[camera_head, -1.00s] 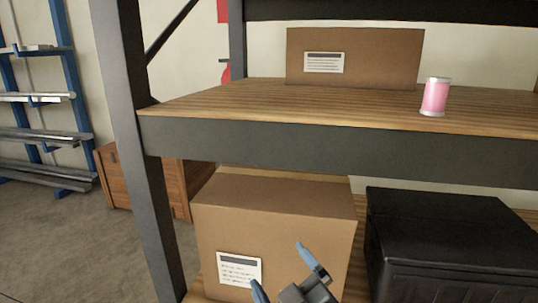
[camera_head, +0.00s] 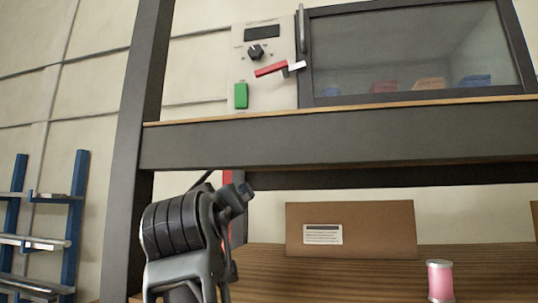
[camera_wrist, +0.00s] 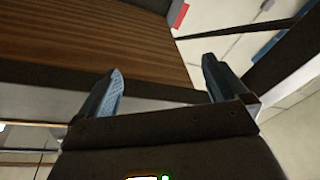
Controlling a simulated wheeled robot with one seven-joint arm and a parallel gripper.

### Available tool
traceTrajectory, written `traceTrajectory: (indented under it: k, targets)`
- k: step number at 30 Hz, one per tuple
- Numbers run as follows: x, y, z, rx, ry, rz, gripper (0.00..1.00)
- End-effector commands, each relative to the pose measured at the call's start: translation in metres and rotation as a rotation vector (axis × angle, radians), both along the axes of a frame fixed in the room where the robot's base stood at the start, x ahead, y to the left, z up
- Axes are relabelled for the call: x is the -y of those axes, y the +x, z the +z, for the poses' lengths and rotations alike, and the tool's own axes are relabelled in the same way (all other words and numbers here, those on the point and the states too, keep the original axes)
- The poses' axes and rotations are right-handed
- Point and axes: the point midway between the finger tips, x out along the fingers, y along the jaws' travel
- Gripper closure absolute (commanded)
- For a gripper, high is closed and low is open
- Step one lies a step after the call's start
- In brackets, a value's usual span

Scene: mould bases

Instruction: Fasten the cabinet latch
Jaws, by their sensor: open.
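The cabinet (camera_head: 420,55) stands on the upper shelf in the head view, with a dark-framed glass door that looks closed. Its latch (camera_head: 270,69) has a red handle and a pale end piece. The handle slants a little, lower at its left end, and the pale end sits near the door's left edge. My gripper (camera_wrist: 162,65) is open and empty in the wrist view, with two blue-grey fingers apart. In the head view my arm rises below the latch and left of it, clear of the cabinet; the fingers are not clearly seen there.
The control panel beside the door has a black knob (camera_head: 256,52) and a green switch (camera_head: 241,95). A dark shelf beam (camera_head: 330,145) runs below the cabinet, and a dark post (camera_head: 140,150) stands left. A cardboard box (camera_head: 370,230) and a pink spool (camera_head: 440,281) are on the lower shelf.

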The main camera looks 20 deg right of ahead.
Motion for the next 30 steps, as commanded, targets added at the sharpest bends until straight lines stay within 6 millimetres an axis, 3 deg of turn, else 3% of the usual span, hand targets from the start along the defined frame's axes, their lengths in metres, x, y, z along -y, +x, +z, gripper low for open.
traceTrajectory:
  k: [1,3,8,12,15,18,23,30]
  targets:
    - [-0.001,-0.003,0.031,0.014,0.019,-0.015,0.0]
    - [0.0,-0.008,0.064,0.022,0.042,-0.038,0.0]
    - [0.004,-0.027,0.141,0.038,0.109,-0.088,0.0]
    - [0.011,-0.055,0.208,0.049,0.184,-0.128,0.0]
    - [0.018,-0.075,0.245,0.05,0.233,-0.149,0.0]
    - [0.022,-0.091,0.271,0.048,0.271,-0.162,0.0]
    - [0.028,-0.104,0.29,0.045,0.304,-0.172,0.0]
    - [0.042,-0.088,0.293,0.042,0.307,-0.176,0.0]
